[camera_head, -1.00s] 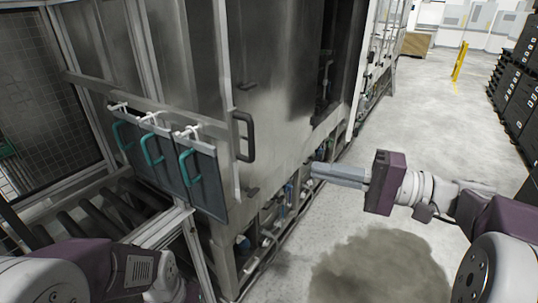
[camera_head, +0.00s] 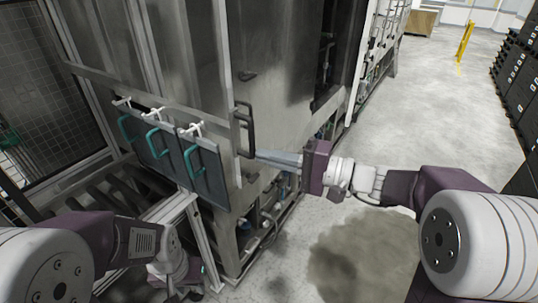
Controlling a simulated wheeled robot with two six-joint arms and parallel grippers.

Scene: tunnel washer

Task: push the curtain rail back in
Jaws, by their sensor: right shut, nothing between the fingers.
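The curtain rail (camera_head: 165,104) is a grey metal bar across the washer's entry. Several dark curtain panels (camera_head: 158,160) with teal handles hang below it on white hooks. A dark loop handle (camera_head: 247,130) is at the rail's right end, on the washer's corner. My right gripper (camera_head: 260,155) is shut and empty, its fingertips at the lower part of that handle; I cannot tell if they touch it. My left arm shows at the lower left, below the panels; its gripper fingers (camera_head: 190,292) are mostly hidden, so their opening cannot be told.
The steel washer housing (camera_head: 275,75) fills the middle, with pipes along its lower side. The floor on the right is open, with a dark wet patch (camera_head: 365,255). Black crates (camera_head: 518,75) stand at the far right.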

